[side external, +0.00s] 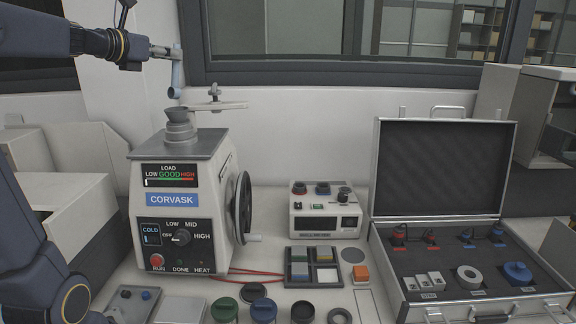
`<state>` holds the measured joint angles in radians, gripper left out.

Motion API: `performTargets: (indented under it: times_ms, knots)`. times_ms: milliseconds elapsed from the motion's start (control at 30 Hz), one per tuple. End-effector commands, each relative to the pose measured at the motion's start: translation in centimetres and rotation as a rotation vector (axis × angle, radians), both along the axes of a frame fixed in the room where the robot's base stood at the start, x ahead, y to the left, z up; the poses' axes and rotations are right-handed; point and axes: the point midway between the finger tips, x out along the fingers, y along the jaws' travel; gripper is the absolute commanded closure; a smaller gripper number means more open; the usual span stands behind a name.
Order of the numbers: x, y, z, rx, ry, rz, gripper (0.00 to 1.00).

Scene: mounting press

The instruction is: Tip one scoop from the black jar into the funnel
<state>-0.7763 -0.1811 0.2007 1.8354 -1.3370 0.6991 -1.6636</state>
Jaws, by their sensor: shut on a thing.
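My gripper (158,50) is at the upper left, shut on a small grey-blue scoop (177,76). The scoop hangs steeply tilted above the funnel, with a clear gap between them. Whether anything is in the scoop cannot be seen. The dark funnel (177,114) sits on top of the press (185,190). The black jar (303,313) appears open at the bottom edge, partly cut off. A black lid (253,292) lies behind the other jars.
A green jar (224,311) and a blue jar (263,311) stand left of the black jar. A metal arm (215,105) stands beside the funnel. The press has a handwheel (243,207) on its right. An open case (445,170) stands at the right.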

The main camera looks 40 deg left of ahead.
Motion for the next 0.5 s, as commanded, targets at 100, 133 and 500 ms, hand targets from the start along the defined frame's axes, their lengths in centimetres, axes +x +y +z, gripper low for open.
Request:
performTargets:
  times_ms: [100, 133, 500]
  knots:
    - [0.0, 0.0, 1.1, 0.002, -0.001, 0.000, 1.00]
    - [0.0, 0.0, 1.4, 0.003, -0.002, 0.000, 1.00]
    - [0.0, 0.0, 4.3, 0.000, -0.001, 0.000, 1.00]
